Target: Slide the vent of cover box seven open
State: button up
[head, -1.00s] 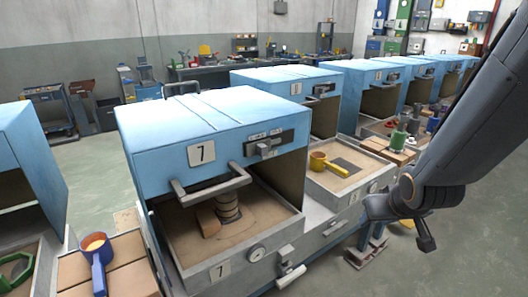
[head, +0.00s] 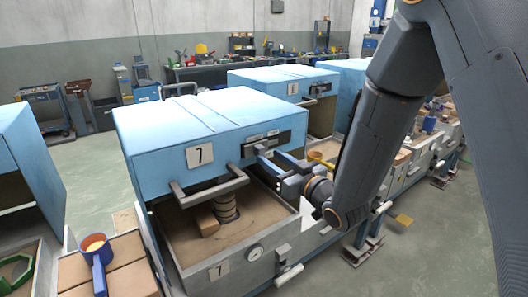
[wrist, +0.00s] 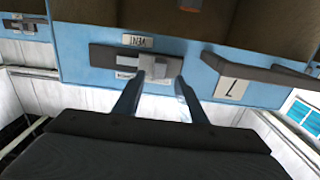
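Cover box seven (head: 150,140) is the blue box with a "7" plate, standing over a sand tray. Its vent panel (head: 285,139) is a dark strip on the front, right of the plate. My gripper (head: 268,157) is in front of the panel. In the wrist view its two fingers (wrist: 159,80) are apart, one towards each side of the knob. I cannot tell whether they touch it. The head view mostly hides the knob behind my gripper.
A grey handle bar (head: 210,187) sticks out below the "7" plate, close to my gripper. Under the box are a coiled cylinder (head: 226,205) and a wooden block (head: 206,220). Another blue box (head: 290,85) stands behind.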

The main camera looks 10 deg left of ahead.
aim_at(262, 152)
jog(key=shift+p+x, duration=0.7)
jog(key=shift+x, duration=1.7)
grip_shut()
